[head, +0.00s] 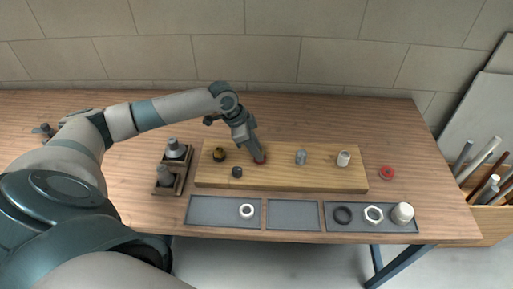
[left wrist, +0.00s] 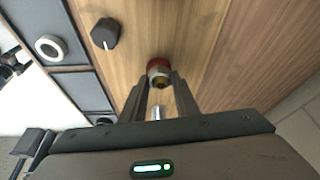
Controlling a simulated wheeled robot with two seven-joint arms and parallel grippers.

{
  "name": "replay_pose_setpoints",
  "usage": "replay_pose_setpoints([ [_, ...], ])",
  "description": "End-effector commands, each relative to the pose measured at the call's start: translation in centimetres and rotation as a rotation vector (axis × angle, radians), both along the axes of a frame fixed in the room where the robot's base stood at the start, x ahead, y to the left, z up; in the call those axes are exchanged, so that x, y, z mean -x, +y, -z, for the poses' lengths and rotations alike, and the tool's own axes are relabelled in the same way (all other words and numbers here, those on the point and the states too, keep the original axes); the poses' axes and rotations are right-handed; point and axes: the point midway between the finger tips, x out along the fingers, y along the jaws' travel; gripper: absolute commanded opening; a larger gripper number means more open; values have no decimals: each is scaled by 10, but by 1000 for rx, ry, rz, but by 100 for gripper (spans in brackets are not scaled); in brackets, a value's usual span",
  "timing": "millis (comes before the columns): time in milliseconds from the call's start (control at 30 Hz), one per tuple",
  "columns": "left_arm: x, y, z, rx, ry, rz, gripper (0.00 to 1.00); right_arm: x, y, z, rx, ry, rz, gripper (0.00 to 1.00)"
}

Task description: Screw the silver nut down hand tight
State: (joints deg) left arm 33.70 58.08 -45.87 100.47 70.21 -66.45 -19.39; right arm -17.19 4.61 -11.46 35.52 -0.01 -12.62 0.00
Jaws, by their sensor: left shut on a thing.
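My left gripper (head: 258,153) points down at the wooden board and is shut on a red-collared fitting (head: 260,158). In the left wrist view the fitting (left wrist: 158,70) sits between the fingertips (left wrist: 158,82), with a brass-coloured middle; the fingers hide part of it. I cannot tell for sure which piece is the silver nut. My right gripper is not seen.
The board (head: 275,180) also carries a brass-and-black fitting (head: 219,154), a black cap (head: 237,172) and a white fitting (head: 343,158). A white ring (head: 247,211) lies in the left tray; the middle tray (head: 293,215) is empty. A red ring (head: 388,173) lies at the right.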

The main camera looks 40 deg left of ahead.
Motion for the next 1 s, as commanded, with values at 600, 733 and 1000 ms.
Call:
replay_pose_setpoints([
  [600, -3, 1, 0, 0, -1, 140, 5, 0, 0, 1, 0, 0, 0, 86],
  [733, -4, 1, 2, 2, -1, 249, 5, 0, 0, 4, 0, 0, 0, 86],
  [1000, -4, 2, 1, 1, -2, 401, 5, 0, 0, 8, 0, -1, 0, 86],
])
